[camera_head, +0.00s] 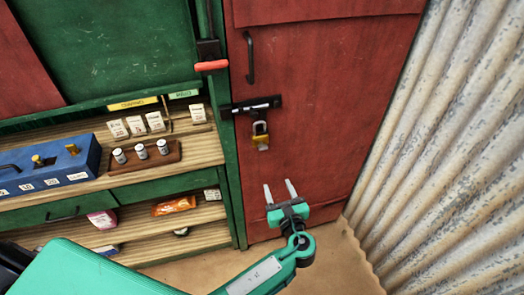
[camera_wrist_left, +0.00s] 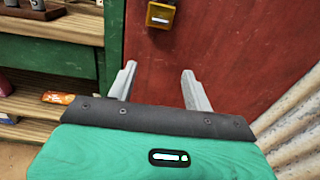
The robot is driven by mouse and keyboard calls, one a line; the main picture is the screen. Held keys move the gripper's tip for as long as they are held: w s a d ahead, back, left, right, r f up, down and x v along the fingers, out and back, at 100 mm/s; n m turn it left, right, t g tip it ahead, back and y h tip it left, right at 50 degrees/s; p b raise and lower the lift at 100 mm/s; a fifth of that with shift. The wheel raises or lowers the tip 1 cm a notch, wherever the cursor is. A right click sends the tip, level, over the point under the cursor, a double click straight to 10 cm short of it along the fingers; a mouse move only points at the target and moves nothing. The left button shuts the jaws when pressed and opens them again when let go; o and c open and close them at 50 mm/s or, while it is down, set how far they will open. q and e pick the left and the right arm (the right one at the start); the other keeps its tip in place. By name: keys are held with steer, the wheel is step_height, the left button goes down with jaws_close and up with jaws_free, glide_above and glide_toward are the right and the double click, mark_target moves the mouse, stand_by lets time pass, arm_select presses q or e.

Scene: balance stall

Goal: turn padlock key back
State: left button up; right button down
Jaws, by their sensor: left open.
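A padlock (camera_head: 260,138) with a yellow body and a pale shackle hangs from the dark bolt (camera_head: 256,105) on the red door. Its lower part also shows at the top of the left wrist view (camera_wrist_left: 161,14), with a small pale mark near its lower edge. I cannot clearly make out a key. My left gripper (camera_head: 280,190) is open and empty. It is below the padlock and apart from it, in front of the red door, with its fingers pointing up towards it. Both fingers show in the left wrist view (camera_wrist_left: 160,78). My right gripper is not in view.
The red door (camera_head: 320,100) has a dark handle (camera_head: 250,57). A corrugated metal wall (camera_head: 450,150) rises at the right. Wooden shelves at the left hold a blue box (camera_head: 85,160), several cards, small jars and an orange packet (camera_head: 174,205). A red-handled lever (camera_head: 211,66) is above.

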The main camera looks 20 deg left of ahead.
mark_target(264, 149)
arm_select(q)
steer(key=shift+y, duration=0.5)
steer(key=w+a+r+p, duration=0.1)
steer(key=w+a, duration=0.1)
steer(key=w, duration=0.1)
steer(key=w+a+r+p, duration=0.1)
steer(key=w+a, duration=0.1)
steer(key=w, duration=0.1)
steer(key=w+a+r+p, duration=0.1)
steer(key=w+a, duration=0.2)
steer(key=w, duration=0.1)
steer(key=shift+a, duration=0.1)
steer(key=shift+x, duration=0.75)
steer(key=shift+f, duration=0.1)
steer(key=shift+c, duration=0.2)
steer(key=c, duration=0.9)
steer(key=shift+c, duration=0.2)
